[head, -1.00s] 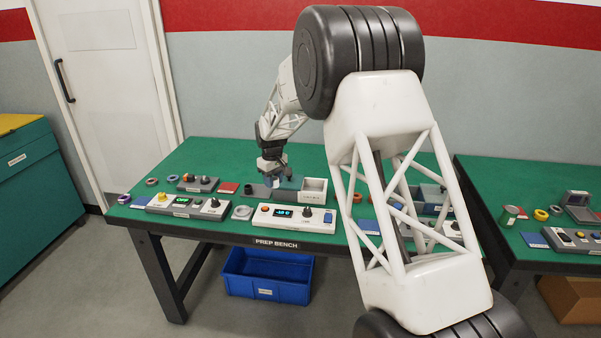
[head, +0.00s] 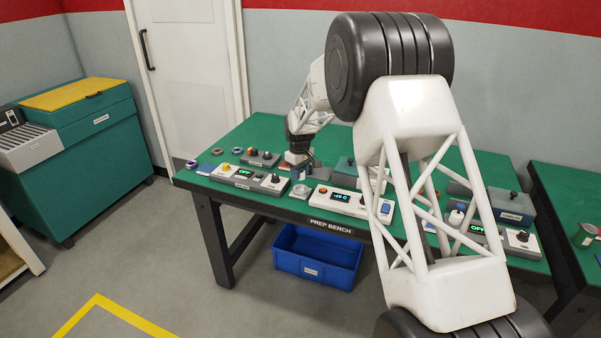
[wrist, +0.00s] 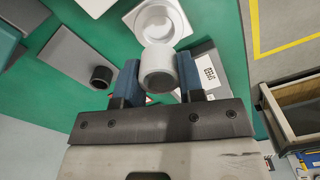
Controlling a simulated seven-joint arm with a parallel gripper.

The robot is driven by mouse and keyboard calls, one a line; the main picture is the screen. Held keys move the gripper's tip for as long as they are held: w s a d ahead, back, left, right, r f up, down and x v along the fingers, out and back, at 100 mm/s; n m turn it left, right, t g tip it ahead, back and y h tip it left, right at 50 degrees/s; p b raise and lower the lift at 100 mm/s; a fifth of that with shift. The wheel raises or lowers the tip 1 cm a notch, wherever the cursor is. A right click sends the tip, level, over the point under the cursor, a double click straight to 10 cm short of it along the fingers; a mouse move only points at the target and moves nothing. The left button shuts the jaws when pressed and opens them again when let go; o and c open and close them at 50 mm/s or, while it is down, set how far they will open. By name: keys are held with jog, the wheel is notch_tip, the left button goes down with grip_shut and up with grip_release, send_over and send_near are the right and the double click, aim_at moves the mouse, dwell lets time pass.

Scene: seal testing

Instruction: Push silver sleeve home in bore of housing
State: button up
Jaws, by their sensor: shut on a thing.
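The silver sleeve (wrist: 158,82) is a short pale cylinder held between the two blue fingers of my gripper (wrist: 158,84) in the wrist view. The housing (wrist: 128,18) is a pale block with a round raised bore, just beyond the sleeve at the top of the wrist view. The sleeve overlaps the near edge of the bore in that picture; I cannot tell whether they touch. In the head view my gripper (head: 297,164) is low over the bench, just behind the round grey housing (head: 301,191).
A white control box (head: 345,201) with a display lies right of the housing, and a grey control box (head: 247,178) lies left. The green prep bench (head: 262,131) has bare room at the back.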

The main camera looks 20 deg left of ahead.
aim_at(300, 191)
jog(key=shift+f, duration=0.15)
jog(key=shift+f, duration=1.9)
jog(key=shift+f, duration=0.6)
jog(key=o, duration=1.8)
jog(key=shift+c, duration=0.2)
jog(key=shift+r, duration=0.6)
jog(key=shift+r, duration=1.05)
jog(key=shift+r, duration=0.7)
jog(key=shift+r, duration=0.3)
